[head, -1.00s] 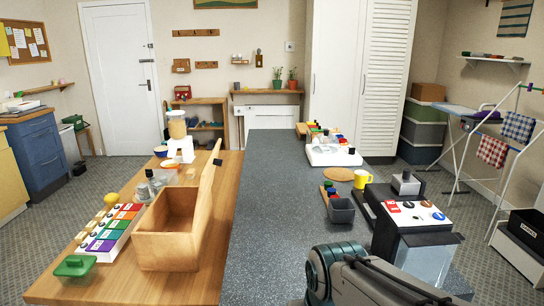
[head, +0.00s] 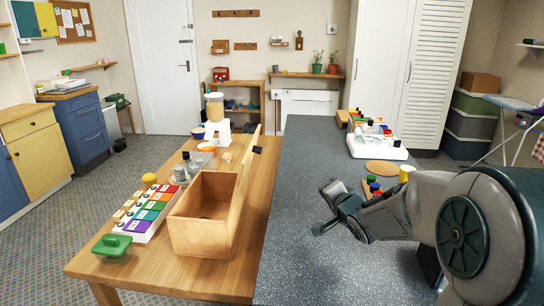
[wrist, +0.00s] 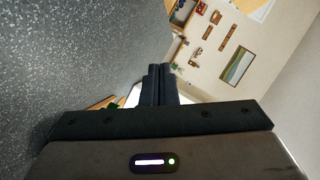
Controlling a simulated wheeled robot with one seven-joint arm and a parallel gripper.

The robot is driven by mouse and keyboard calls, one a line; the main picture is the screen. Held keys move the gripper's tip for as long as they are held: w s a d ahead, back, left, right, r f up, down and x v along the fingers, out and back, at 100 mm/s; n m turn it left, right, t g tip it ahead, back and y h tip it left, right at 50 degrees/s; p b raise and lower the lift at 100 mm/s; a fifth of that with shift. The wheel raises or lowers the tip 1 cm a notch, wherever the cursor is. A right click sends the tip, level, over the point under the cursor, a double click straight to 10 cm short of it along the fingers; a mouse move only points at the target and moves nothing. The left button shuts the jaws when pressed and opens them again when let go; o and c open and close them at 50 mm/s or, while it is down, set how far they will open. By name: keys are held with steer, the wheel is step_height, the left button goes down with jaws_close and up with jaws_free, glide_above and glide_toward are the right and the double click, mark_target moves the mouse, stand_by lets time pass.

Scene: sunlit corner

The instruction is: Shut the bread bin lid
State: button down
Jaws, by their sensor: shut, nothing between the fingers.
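The wooden bread bin (head: 200,236) stands on the wooden table, its box open at the top. Its lid (head: 246,180) stands raised, roughly upright, along the bin's right side, with a small dark handle (head: 257,150) near its top edge. My gripper (head: 324,213) is over the dark speckled counter, to the right of the bin and apart from it. In the wrist view its fingers (wrist: 158,85) are together with nothing between them. The bin is not clearly visible in the wrist view.
The speckled counter (head: 300,265) borders the wooden table (head: 150,262) on its right.

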steer(key=w+a+r+m+y, duration=0.1)
steer(key=w+a+r+y, duration=0.2)
steer(key=a, duration=0.5)
steer(key=w+a+r+m+t+y+p, duration=0.1)
steer(key=w+a+r+m+y, duration=0.1)
steer(key=w+a+y, duration=0.4)
steer(key=shift+w+a+r, duration=0.5)
steer(key=shift+w+a, duration=0.25)
steer(key=shift+a, duration=0.1)
